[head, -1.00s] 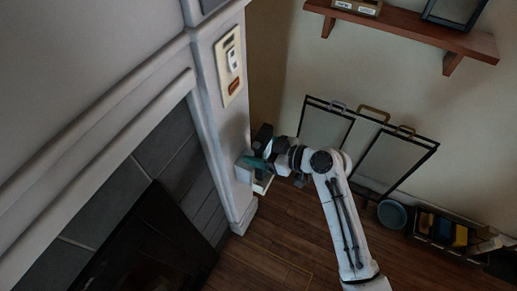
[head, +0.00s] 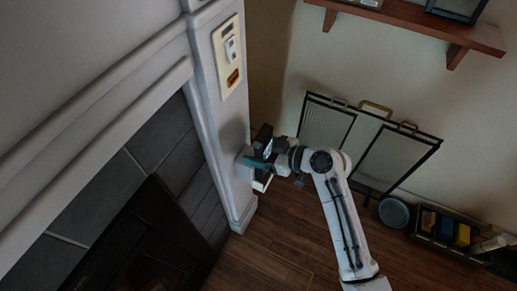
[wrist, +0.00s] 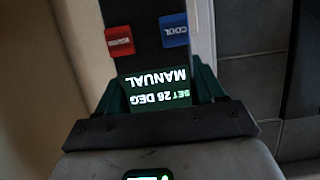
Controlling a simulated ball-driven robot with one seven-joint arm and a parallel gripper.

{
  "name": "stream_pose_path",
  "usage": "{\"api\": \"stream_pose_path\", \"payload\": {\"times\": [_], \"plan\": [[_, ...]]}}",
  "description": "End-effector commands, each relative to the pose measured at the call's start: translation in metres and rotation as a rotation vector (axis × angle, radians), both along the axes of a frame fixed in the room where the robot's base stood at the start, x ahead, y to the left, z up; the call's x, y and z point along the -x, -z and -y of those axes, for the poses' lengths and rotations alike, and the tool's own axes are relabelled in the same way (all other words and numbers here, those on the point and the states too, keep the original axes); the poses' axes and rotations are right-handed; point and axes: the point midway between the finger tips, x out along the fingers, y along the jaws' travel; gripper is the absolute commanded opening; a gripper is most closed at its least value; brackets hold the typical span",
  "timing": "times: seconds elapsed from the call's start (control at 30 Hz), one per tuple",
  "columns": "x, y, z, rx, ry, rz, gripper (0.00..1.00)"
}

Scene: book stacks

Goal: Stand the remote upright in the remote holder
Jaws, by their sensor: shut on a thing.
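The remote (wrist: 147,50) is a dark, long device with a red button, a blue COOL button and a lit screen reading MANUAL and SET 26 DEG, upside down in the wrist view. My gripper (wrist: 160,86) has green fingertips on both sides of it and is shut on it. In the head view the remote (head: 264,134) rises above my gripper (head: 258,162), beside the pale pillar. A small white box, apparently the remote holder (head: 262,184), is just below the gripper at the pillar's side, partly hidden. I cannot tell whether the remote's lower end is inside it.
The pale fireplace pillar (head: 222,130) stands close left of the gripper, with a control plate (head: 230,57) above. A folding screen (head: 380,155), a blue-grey bowl (head: 394,212) and a crate (head: 447,245) are at right. A wooden shelf (head: 425,25) is above. The floor (head: 265,260) below is clear.

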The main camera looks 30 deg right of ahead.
Motion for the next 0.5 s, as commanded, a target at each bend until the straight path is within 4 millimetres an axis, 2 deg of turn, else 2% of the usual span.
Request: {"api": "stream_pose_path", "payload": {"times": [0.5], "plan": [[0.0,0.012,0.0,-0.001,0.0,0.001,0.32]]}}
